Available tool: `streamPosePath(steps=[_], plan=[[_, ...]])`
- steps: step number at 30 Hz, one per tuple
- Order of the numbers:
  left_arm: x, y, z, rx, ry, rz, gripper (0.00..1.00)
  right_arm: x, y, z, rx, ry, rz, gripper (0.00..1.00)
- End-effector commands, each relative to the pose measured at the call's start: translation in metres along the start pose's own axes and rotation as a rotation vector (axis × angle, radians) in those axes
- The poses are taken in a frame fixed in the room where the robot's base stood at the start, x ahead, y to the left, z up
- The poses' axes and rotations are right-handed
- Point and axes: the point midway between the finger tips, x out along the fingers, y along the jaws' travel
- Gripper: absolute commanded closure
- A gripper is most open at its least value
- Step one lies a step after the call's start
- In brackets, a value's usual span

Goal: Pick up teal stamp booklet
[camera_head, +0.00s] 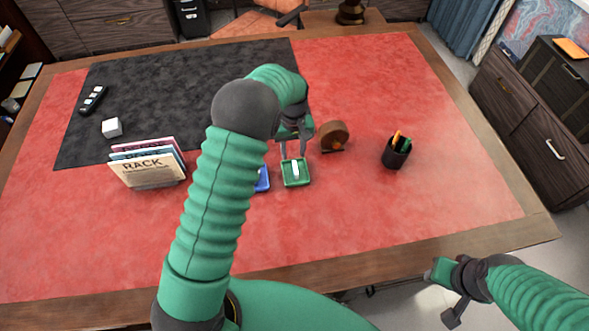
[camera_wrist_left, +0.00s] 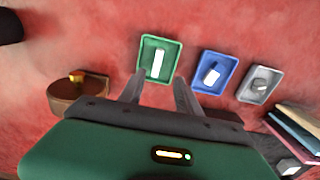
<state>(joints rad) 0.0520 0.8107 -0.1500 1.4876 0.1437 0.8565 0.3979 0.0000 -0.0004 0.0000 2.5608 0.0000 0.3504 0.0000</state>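I cannot pick out a teal stamp booklet for certain. A green tray (camera_head: 296,182) holds a small white upright-looking item (camera_head: 295,169); the wrist view shows the tray (camera_wrist_left: 147,68) and the white item (camera_wrist_left: 158,64) too. My left gripper (camera_head: 293,156) is open and empty, its fingers apart just beside the near edge of the green tray in the wrist view (camera_wrist_left: 160,84). A rack of booklets (camera_head: 150,172) stands left, with tan, bluish-teal and pink edges. My right gripper (camera_head: 456,312) is off the desk's front edge; its fingers are unclear.
A blue tray (camera_wrist_left: 228,64) and a grey tray (camera_wrist_left: 246,92) stand beside the green one. A brown round object (camera_head: 333,135) and a black pen cup (camera_head: 393,157) are to the right. The red desk front is mostly clear.

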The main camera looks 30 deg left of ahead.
Motion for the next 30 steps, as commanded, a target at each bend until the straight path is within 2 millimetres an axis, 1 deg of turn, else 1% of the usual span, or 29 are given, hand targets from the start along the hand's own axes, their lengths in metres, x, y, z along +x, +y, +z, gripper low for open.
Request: streamPosePath(steps=[1, 3, 10, 13, 16, 19, 24, 30], plan=[[0.013, -0.001, 0.001, 0.000, -0.004, -0.002, 0.60, -0.001, 0.000, -0.001, 0.000, 0.000, 0.000, 0.67], [0.027, -0.001, 0.001, 0.000, -0.002, -0.001, 0.60, -0.002, 0.000, -0.001, 0.000, 0.001, 0.000, 0.67], [0.052, 0.000, 0.005, 0.002, 0.000, 0.000, 0.60, -0.005, 0.000, -0.002, 0.000, 0.001, 0.000, 0.67], [0.070, 0.003, 0.009, 0.003, -0.002, 0.000, 0.60, -0.010, 0.000, -0.003, 0.000, 0.001, 0.000, 0.67], [0.088, 0.004, 0.007, 0.001, 0.000, 0.001, 0.60, -0.011, 0.000, -0.003, 0.000, 0.001, 0.000, 0.67], [0.094, 0.004, 0.007, 0.001, 0.002, 0.002, 0.60, -0.011, 0.000, -0.003, 0.000, 0.001, 0.000, 0.67], [0.094, 0.004, 0.007, 0.002, 0.003, 0.003, 0.60, -0.010, 0.000, -0.003, 0.000, 0.001, 0.000, 0.67], [0.094, 0.004, 0.007, 0.002, 0.003, 0.002, 0.86, -0.010, 0.000, -0.003, 0.000, 0.001, 0.000, 0.67]])
